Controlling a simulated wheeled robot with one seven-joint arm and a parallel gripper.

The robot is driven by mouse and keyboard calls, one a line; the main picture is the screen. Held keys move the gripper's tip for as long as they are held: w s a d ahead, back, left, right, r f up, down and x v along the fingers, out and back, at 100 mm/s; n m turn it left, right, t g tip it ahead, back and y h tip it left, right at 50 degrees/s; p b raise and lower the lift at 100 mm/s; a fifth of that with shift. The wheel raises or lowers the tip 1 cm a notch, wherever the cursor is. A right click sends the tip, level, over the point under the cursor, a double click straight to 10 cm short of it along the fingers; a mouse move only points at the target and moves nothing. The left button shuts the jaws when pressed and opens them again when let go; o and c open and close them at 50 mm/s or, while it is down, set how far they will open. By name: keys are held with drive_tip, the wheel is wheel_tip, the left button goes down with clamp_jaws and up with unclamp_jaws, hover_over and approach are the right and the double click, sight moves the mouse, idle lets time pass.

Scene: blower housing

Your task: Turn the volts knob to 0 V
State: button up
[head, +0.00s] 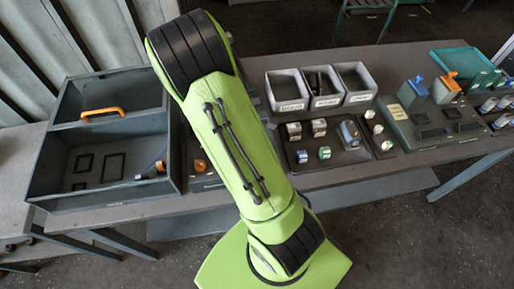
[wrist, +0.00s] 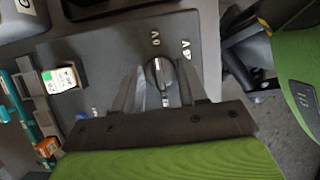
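The volts knob (wrist: 160,74) is a dark, rounded knob on a grey panel (wrist: 105,47) in the wrist view. A white "0 V" mark (wrist: 155,38) stands above it, another volt mark (wrist: 187,50) stands to its upper right, and part of a third mark shows just below it. Which mark the knob points at is not clear. My gripper (wrist: 160,85) is at the knob, one grey finger on each side. The fingers are apart, and I see no firm contact with the knob. In the head view my green arm hides the gripper and knob.
A white block with a green edge (wrist: 60,79) is left of the knob. In the head view the bench carries a grey compartment tray (head: 57,150), small bins (head: 287,90) and a panel with blue and orange parts (head: 400,122). A dark gap lies right of the panel in the wrist view.

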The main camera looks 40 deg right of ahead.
drive_tip(key=o, duration=0.3)
drive_tip(key=p+v, duration=0.3)
drive_tip(key=v, duration=1.2)
drive_tip(key=shift+a+r, duration=0.2)
drive_tip(key=shift+r, duration=0.15)
drive_tip(key=shift+w, duration=0.15)
drive_tip(key=s+a+r+m+t+y+b, duration=0.1)
drive_tip(key=s+a+r+m+t+y, duration=0.2)
drive_tip(key=s+a+r+m+t, duration=0.5)
drive_tip(key=s+a+r+m, duration=0.2)
drive_tip(key=a+m, duration=0.1)
drive_tip(key=shift+s+a+y+b, duration=0.25)
drive_tip(key=shift+s+y+b, duration=0.05)
drive_tip(key=shift+s+b, duration=0.1)
